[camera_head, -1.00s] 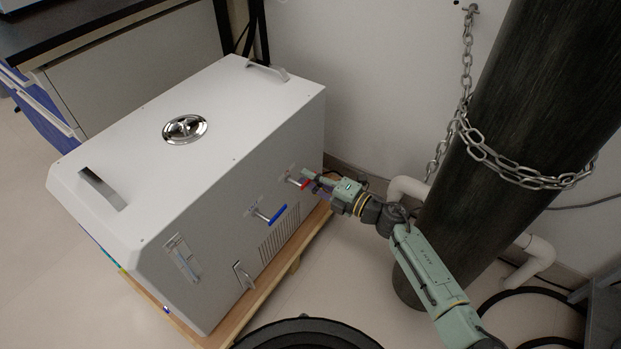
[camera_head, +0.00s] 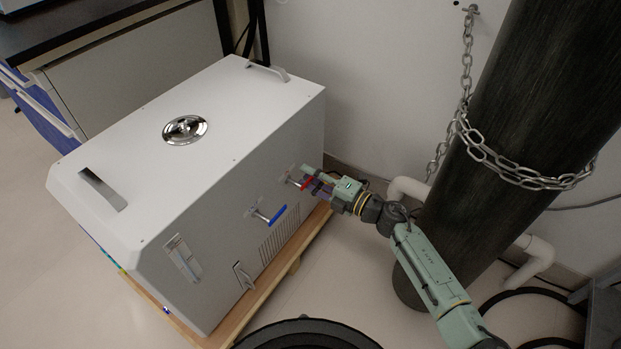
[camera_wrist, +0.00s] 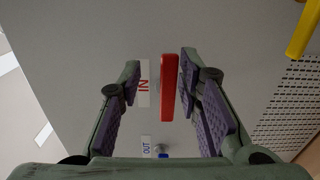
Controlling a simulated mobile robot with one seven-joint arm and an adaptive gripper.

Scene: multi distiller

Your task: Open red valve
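The red valve (camera_head: 302,183) is a red lever handle on the side of the white distiller box (camera_head: 200,235). In the wrist view the red valve (camera_wrist: 169,88) stands lengthwise between the two fingers, beside a white label reading "IN". My gripper (camera_head: 310,180) is at the red valve. In the wrist view my gripper (camera_wrist: 160,85) is open, with purple pads on both sides of the handle. The right finger is close to the handle; I cannot tell if it touches. A wider gap lies on the left.
A blue valve (camera_head: 270,215) sits left of the red one, with an "OUT" label in the wrist view. A yellow part (camera_wrist: 303,30) and a vent grille (camera_wrist: 290,105) are at the right there. A dark chained cylinder (camera_head: 500,130) stands behind my arm.

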